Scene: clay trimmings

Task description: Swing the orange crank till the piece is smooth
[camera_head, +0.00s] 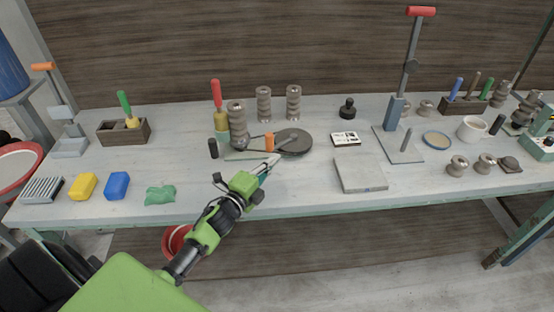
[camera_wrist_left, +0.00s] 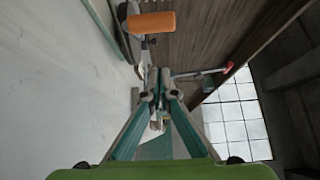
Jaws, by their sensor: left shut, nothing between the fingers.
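The orange crank grip (camera_head: 269,141) stands upright at the left edge of a dark round disc (camera_head: 297,143) on the workbench. A ribbed grey-brown clay piece (camera_head: 238,122) stands just left of it; I cannot tell which part it rests on. My left gripper (camera_head: 272,161) is shut and empty, just in front of the orange grip and apart from it. In the left wrist view the orange grip (camera_wrist_left: 151,23) shows above the shut fingertips (camera_wrist_left: 158,98), with a metal part beside it. My right gripper is not in view.
A grey slab (camera_head: 360,174) lies to the right, and a red-handled lever press (camera_head: 398,140) stands behind it. A black cylinder (camera_head: 213,148) stands left of the clay piece. A green cloth (camera_head: 160,194) and sponges lie front left.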

